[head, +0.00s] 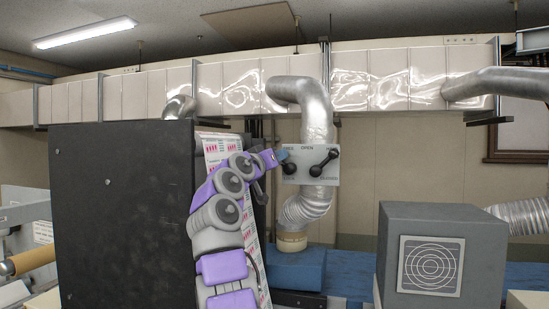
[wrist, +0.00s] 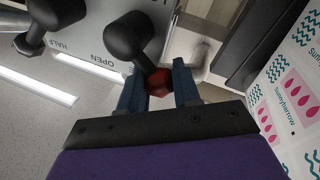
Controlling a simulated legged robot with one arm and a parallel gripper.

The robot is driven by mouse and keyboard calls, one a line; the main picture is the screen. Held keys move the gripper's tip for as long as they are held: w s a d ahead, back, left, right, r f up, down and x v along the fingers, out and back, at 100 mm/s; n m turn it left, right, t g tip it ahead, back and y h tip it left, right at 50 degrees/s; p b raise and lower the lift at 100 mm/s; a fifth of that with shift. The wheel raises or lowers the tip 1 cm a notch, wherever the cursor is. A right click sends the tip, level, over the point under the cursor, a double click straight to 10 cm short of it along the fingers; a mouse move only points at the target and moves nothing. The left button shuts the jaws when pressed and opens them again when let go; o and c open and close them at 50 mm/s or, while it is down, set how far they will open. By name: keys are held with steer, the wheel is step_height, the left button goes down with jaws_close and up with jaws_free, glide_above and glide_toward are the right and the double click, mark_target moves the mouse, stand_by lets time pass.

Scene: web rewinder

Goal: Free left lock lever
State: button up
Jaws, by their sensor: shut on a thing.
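The left lock lever (head: 289,163) is on the plate's left side, the right lever (head: 324,163) leans up to the right. In the wrist view, upside down, the left lever (wrist: 128,38) is close up, with a dark red faceted end (wrist: 158,82) between my fingers. My gripper (wrist: 158,88), with blue fingers, is shut on this red end. In the head view my gripper (head: 279,156) meets the plate's left edge and partly covers the left lever.
A large dark cabinet (head: 125,220) stands left of my arm, with a printed web (head: 213,150) along its edge. A silver duct (head: 316,115) runs behind the plate. A grey box (head: 425,225) stands at the right on a blue surface.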

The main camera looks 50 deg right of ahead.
steer(key=shift+d+m+p, duration=0.1)
steer(key=shift+m+p, duration=0.25)
steer(key=shift+m, duration=0.25)
stand_by(0.3)
steer(key=o, duration=0.6)
steer(key=shift+o, duration=1.4)
steer(key=shift+w+d, duration=0.1)
steer(key=shift+w, duration=0.05)
steer(key=shift+o, duration=0.7)
steer(key=shift+d, duration=0.1)
steer(key=shift+d+r, duration=0.1)
steer(key=shift+s, duration=0.2)
steer(key=shift+a+b, duration=0.55)
steer(key=shift+a, duration=0.1)
steer(key=b+v, duration=0.7)
steer(key=v, duration=0.9)
steer(key=shift+w+b, duration=0.15)
steer(key=shift+b, duration=0.25)
